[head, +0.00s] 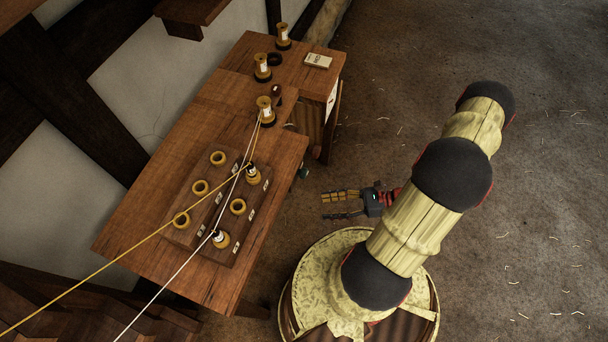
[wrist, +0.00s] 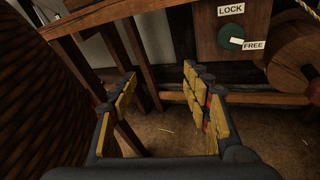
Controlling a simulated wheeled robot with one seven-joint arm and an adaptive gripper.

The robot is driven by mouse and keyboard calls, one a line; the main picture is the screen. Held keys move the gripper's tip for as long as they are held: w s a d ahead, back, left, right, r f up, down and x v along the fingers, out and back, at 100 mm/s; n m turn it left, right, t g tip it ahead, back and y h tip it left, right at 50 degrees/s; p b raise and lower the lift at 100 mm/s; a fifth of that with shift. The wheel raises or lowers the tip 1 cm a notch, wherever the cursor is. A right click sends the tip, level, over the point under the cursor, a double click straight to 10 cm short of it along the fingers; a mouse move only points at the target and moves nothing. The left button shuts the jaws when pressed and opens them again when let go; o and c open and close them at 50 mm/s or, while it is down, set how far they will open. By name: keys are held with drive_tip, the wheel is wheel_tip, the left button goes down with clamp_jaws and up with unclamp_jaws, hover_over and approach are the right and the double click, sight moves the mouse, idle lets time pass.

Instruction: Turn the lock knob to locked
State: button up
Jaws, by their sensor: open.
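The lock knob (wrist: 228,33) is a dark green disc on a wooden panel, at the upper right of the wrist view. Its white pointer (wrist: 236,41) points right and slightly down, at the FREE label (wrist: 254,45). The LOCK label (wrist: 231,10) is above the knob. In the head view a small greenish part, likely the knob (head: 304,172), shows beside the table's right edge. My gripper (head: 323,205) is open and empty, to the right of the table and apart from the knob. In the wrist view its fingers (wrist: 160,82) are spread, below and left of the knob.
The wooden table (head: 209,117) carries a board (head: 226,187) with yellow rings and bobbins, several more bobbins (head: 263,68) and a small booklet (head: 318,60). A yellow and a white cord cross the left side. A round wooden drum (wrist: 292,60) is right of the knob.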

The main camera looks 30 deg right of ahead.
drive_tip(key=w+f+m+t, duration=0.2)
drive_tip(key=w+m+t, duration=0.2)
drive_tip(key=m+t+h, duration=0.2)
drive_tip(key=h, duration=0.1)
approach(302, 173)
wheel_tip(302, 173, down, 2)
drive_tip(key=w, duration=0.1)
drive_tip(key=b+x, duration=0.1)
drive_tip(key=x, duration=0.6)
drive_tip(key=shift+w+d, duration=0.1)
drive_tip(key=shift+w, duration=0.05)
drive_tip(key=shift+c, duration=1.2)
drive_tip(key=c, duration=0.8)
drive_tip(key=shift+c, duration=0.4)
